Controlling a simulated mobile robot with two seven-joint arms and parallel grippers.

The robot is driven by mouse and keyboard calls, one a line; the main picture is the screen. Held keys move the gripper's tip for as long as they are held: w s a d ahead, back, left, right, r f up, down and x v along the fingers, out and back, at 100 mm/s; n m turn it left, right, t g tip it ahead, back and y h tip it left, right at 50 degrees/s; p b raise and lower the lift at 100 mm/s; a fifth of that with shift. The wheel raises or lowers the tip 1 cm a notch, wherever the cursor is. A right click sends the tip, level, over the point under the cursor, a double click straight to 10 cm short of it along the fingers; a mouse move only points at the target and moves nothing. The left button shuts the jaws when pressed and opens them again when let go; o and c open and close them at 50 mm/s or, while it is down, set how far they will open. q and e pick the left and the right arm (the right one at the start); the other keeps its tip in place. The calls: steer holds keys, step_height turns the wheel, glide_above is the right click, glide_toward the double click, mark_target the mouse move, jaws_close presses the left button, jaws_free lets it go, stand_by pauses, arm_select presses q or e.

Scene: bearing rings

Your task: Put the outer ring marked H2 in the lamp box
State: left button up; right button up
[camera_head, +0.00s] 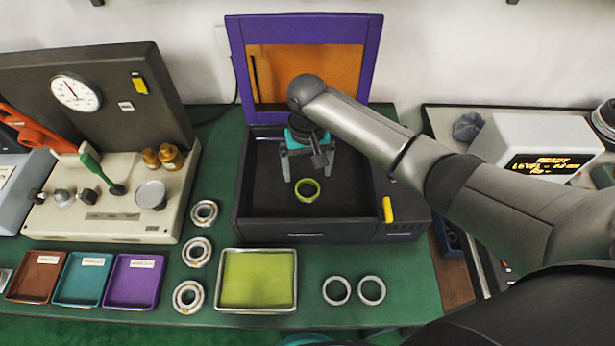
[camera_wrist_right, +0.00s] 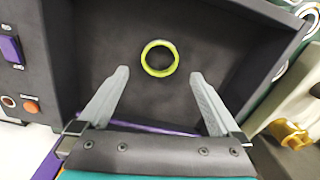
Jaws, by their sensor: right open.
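The lamp box (camera_head: 380,222) is a dark open-topped box with its purple-framed, orange-paned lid (camera_head: 374,60) standing open behind it. A yellow-green ring (camera_head: 298,191) lies flat on the box floor, and it also shows in the right wrist view (camera_wrist_right: 146,58). No H2 mark can be read on it. My right gripper (camera_head: 305,172) reaches into the box from the right. Its fingers are open and empty, and in the wrist view (camera_wrist_right: 160,76) the ring lies beyond and between the fingertips, apart from them. My left gripper is not in view.
Several bearing rings (camera_head: 197,242) stand in a column left of a yellow-green padded tray (camera_head: 293,309). Two plain rings (camera_head: 372,304) lie right of it. Brown, teal and purple trays (camera_head: 132,306) sit front left, below a gauge machine (camera_head: 100,235). A white display unit (camera_head: 520,130) is at right.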

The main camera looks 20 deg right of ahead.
step_height(320, 180, up, 6)
steer(key=shift+f+p, duration=0.15)
steer(key=shift+p, duration=0.15)
stand_by(1.1)
